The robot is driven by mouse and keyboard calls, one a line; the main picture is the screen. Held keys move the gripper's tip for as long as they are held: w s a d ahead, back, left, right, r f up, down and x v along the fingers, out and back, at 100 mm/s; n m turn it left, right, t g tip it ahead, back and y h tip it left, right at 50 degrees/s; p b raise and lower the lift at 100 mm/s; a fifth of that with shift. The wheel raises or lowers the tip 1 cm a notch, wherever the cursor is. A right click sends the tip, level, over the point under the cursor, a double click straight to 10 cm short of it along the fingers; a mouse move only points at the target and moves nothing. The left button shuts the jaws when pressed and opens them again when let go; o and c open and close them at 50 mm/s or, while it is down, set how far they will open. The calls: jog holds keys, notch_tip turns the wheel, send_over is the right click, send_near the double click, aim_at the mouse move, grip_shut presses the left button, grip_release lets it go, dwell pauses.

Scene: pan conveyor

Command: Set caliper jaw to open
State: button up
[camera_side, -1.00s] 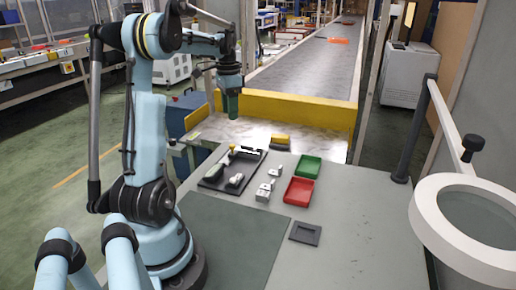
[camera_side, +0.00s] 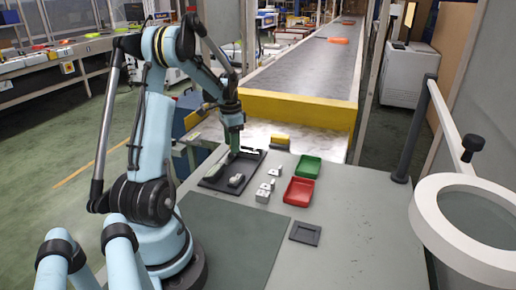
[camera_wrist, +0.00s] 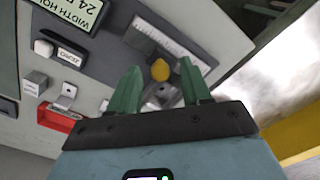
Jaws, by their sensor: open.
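The caliper's yellow knob (camera_wrist: 160,70) shows between the two green fingers of my gripper (camera_wrist: 159,66) in the wrist view. The fingers are apart, one on each side of the knob, with a visible gap. Just beyond it is a pale ruler scale (camera_wrist: 172,42). A display (camera_wrist: 75,10) reading "WIDTH HOLD 24", cut off by the frame, and a ZERO button plate (camera_wrist: 68,55) are at left. In the side view, my gripper (camera_side: 233,148) is low over the back of the dark caliper board (camera_side: 212,186) and hides the knob. The jaw itself is hard to make out.
A red tray (camera_side: 299,192) and a green tray (camera_side: 308,167) stand right of the board. Small metal parts (camera_side: 264,193) lie between. A dark square frame (camera_side: 305,233) lies nearer the front. The yellow conveyor end (camera_side: 300,108) is behind. The green mat (camera_side: 235,235) is clear.

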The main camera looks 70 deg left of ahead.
grip_shut()
dwell(0.3)
jog(key=shift+s+d, duration=1.45)
jog(key=shift+d, duration=0.05)
grip_release()
jog(key=shift+a, duration=0.1)
notch_tip(320, 180, up, 12)
